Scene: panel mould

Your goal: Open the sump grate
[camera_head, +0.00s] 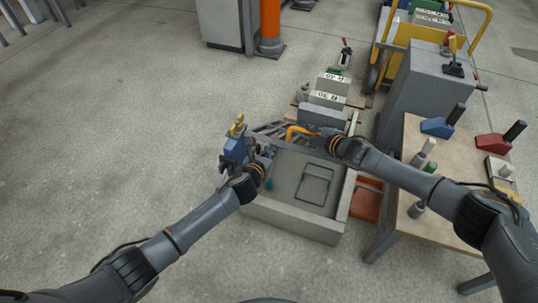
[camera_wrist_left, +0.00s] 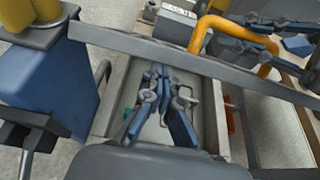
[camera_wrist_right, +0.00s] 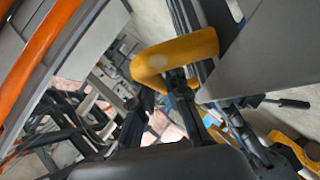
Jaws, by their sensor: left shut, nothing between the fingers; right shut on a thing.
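A yellow bent handle (camera_head: 297,131) sits at the far side of a pale sump box (camera_head: 290,221), beside dark grate bars (camera_head: 268,130). My right gripper (camera_head: 322,138) is shut on this handle, which fills the middle of the right wrist view (camera_wrist_right: 176,57). The handle also shows in the left wrist view (camera_wrist_left: 238,30). My left gripper (camera_head: 264,160) is shut and empty over the box's left side; its fingers (camera_wrist_left: 164,76) meet below a grey bar (camera_wrist_left: 190,62). How far the grate is raised is unclear, as my arms partly hide it.
A blue unit with a yellow top (camera_head: 235,148) stands at the box's left edge. A wooden table (camera_head: 398,205) with blue and red handled blocks is at the right. A grey cabinet (camera_head: 425,90) stands behind it. An orange-red tray (camera_head: 366,200) lies between. The left floor is clear.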

